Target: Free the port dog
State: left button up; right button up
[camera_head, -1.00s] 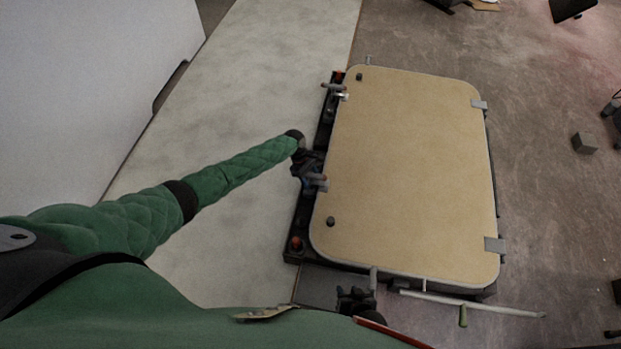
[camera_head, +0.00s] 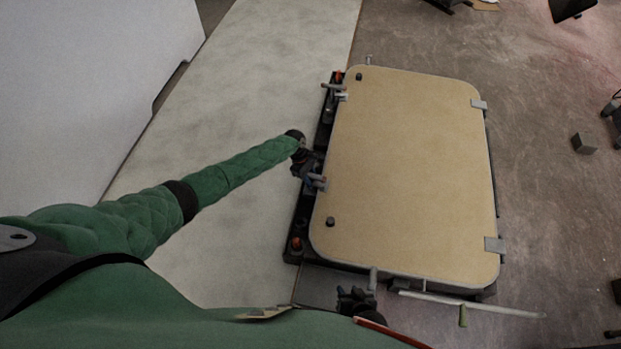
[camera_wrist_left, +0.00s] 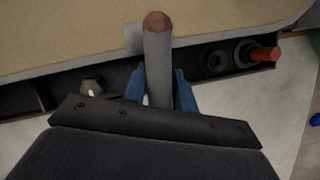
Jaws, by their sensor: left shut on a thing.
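The hatch (camera_head: 410,170) is a tan panel with a grey rim, lying on a dark frame. Two grey dogs show along its left edge. The lower dog (camera_head: 319,183) is at my left gripper (camera_head: 314,180). In the left wrist view, the round grey handle of this dog (camera_wrist_left: 158,62), with a brown end, stands between the blue fingers of my left gripper (camera_wrist_left: 159,88), which is shut on it. The upper dog (camera_head: 336,88) is clear of both grippers. My right gripper (camera_head: 356,294) is dark and small below the hatch's lower edge; its jaw opening is unclear.
Orange-red pieces (camera_head: 296,243) sit on the dark frame. A pale surface lies to the left, and a grey block (camera_head: 584,143) lies on the floor at right.

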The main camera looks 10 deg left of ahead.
pick_arm(q)
jog(key=shift+s+a+f, duration=0.1)
jog(key=shift+s, duration=0.1)
jog(key=shift+c, duration=0.2)
jog(key=shift+m+g+p, duration=0.3)
jog(key=shift+m+p, duration=0.5)
jog(key=shift+p, duration=0.1)
jog(key=shift+m+g+y+p, duration=0.3)
jog(key=shift+m, duration=0.6)
jog(key=m+g+y, duration=0.1)
jog(key=m, duration=0.3)
jog(key=shift+a, duration=0.2)
grip_shut()
jog(key=m+y, duration=0.1)
jog(key=m, duration=0.1)
jog(key=m+y, duration=0.1)
jog(key=m, duration=0.2)
jog(key=shift+w+a+g, duration=0.15)
jog(key=shift+w+g, duration=0.05)
jog(key=shift+g, duration=0.1)
jog(key=shift+c, duration=0.3)
grip_release()
jog(key=shift+w+a+m+y, duration=0.1)
jog(key=shift+m+y, duration=0.5)
jog(key=shift+m, duration=0.6)
jog(key=shift+o, duration=0.8)
jog(key=shift+m+y, duration=0.5)
jog(key=shift+m, duration=0.9)
